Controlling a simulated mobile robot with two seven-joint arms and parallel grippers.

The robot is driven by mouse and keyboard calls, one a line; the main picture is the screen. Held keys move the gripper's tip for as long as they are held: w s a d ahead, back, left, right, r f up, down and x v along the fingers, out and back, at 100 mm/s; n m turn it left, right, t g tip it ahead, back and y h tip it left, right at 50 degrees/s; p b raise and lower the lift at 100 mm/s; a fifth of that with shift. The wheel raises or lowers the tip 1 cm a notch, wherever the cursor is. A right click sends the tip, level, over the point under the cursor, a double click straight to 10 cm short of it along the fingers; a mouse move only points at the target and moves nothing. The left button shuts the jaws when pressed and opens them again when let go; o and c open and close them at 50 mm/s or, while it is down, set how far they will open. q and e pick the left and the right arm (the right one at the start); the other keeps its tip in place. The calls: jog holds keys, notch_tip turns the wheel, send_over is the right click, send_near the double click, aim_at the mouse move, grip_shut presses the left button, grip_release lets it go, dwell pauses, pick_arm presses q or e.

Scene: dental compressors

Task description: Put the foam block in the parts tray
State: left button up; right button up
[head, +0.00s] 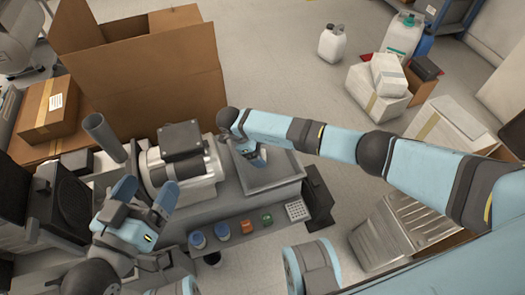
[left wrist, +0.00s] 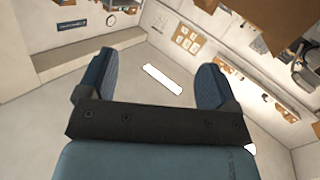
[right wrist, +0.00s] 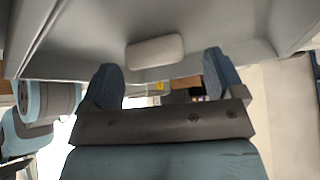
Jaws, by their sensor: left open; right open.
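The foam block (right wrist: 155,52) shows in the right wrist view as a pale rounded block. It appears to lie on the grey surface of the parts tray (right wrist: 230,30), just beyond my fingertips. In the head view the tray (head: 278,185) is a shallow grey tray right of the compressor, and the block is hidden there by my right arm. My right gripper (right wrist: 163,80) is open, its fingers apart, with the block in front of the gap and not clasped. My left gripper (head: 146,192) is open and empty, left of the compressor.
The compressor (head: 182,165) stands between my grippers. A large open cardboard box (head: 145,75) stands behind the bench. A grey tube (head: 104,136) stands at left.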

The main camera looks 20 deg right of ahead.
pick_arm(q)
notch_tip(320, 180, up, 3)
jog(key=shift+a+r+t+p, duration=0.15)
jog(key=shift+r+t+p, duration=0.05)
jog(key=shift+t+p, duration=0.65)
pick_arm(e)
jog(key=v, duration=0.6)
jog(key=shift+w+a+r, duration=0.1)
jog(key=shift+a+r, duration=0.05)
jog(key=shift+r, duration=0.15)
